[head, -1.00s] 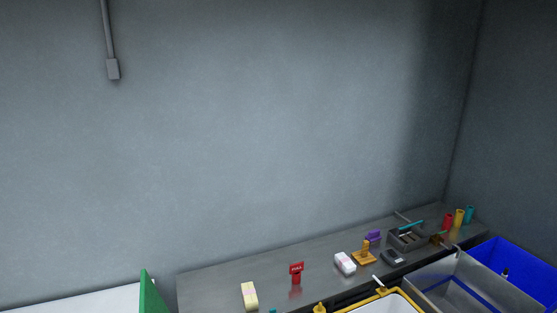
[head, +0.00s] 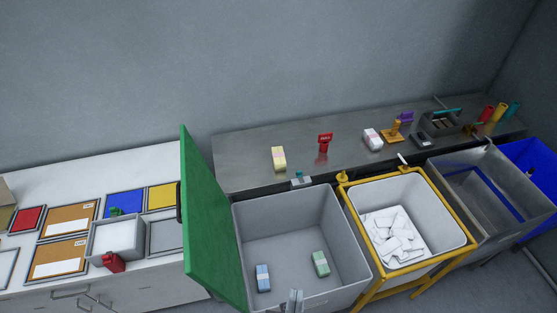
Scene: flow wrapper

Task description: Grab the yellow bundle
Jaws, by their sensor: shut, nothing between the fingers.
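The yellow bundle (head: 278,159) is a pale yellow block with a lighter band. It lies on the grey metal shelf (head: 240,165) along the wall, behind the large grey bin. My gripper (head: 291,299) shows only as a small grey shape at the bottom edge, in front of the bin's inside. It is shut and empty, well apart from the yellow bundle. The rest of my arm is out of view.
The open grey bin (head: 240,222) holds a blue bundle (head: 263,278) and a green bundle (head: 320,263). A tall green panel (head: 205,220) stands at its left. A yellow-framed bin (head: 345,205) holds white paper.

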